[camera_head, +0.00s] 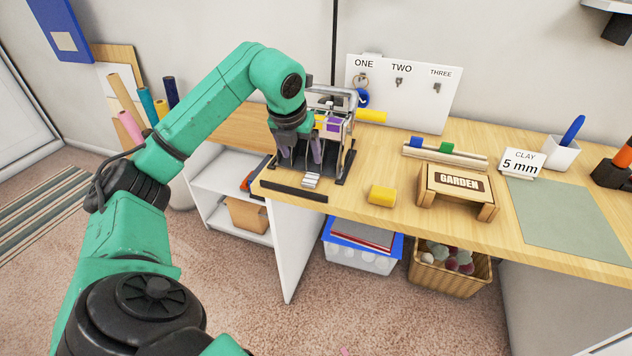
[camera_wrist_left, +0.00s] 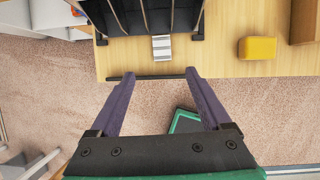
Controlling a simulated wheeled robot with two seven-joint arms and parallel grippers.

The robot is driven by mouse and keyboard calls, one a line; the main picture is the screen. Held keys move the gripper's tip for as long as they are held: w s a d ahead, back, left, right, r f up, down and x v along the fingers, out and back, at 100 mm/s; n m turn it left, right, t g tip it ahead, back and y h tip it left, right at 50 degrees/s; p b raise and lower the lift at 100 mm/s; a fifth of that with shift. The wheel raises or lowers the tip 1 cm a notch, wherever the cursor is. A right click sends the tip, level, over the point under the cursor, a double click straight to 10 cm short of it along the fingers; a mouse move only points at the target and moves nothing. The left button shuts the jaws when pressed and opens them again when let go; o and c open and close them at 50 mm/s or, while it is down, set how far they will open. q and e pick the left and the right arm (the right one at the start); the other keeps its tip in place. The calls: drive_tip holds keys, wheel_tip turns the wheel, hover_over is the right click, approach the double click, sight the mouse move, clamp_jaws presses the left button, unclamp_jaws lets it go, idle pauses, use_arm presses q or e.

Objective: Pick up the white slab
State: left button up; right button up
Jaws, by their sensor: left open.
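I cannot make out the white slab for certain. The upright rack (camera_head: 350,158) at the table's left end holds several thin sheets on edge, some with purple and yellow parts, and my left gripper and wrist hide much of it. In the wrist view the rack's dark slots (camera_wrist_left: 150,18) show at the top. My left gripper (camera_head: 301,156) points down in front of the rack. Its two purple fingers are apart, and nothing shows between the fingertips (camera_wrist_left: 159,76) except the view of the table edge and floor beyond. My right gripper is not in view.
A grey stepped block (camera_head: 311,181) and a black strip (camera_head: 294,191) lie at the table's front edge. A yellow block (camera_head: 382,195) and the wooden GARDEN stand (camera_head: 455,184) are to the right. A green mat (camera_head: 562,217) lies farther right. A white hook board (camera_head: 420,112) stands behind.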

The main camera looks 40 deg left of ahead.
use_arm(q)
approach(309, 181)
drive_tip(key=shift+w+a+f, duration=0.25)
drive_tip(key=shift+a+f, duration=0.1)
drive_tip(key=shift+f, duration=0.1)
drive_tip(key=x, duration=0.3)
drive_tip(key=p+x, duration=0.1)
drive_tip(key=x, duration=0.2)
drive_tip(key=shift+d+f, duration=0.2)
drive_tip(key=shift+f, duration=0.1)
drive_tip(key=shift+w+f, duration=0.15)
clamp_jaws()
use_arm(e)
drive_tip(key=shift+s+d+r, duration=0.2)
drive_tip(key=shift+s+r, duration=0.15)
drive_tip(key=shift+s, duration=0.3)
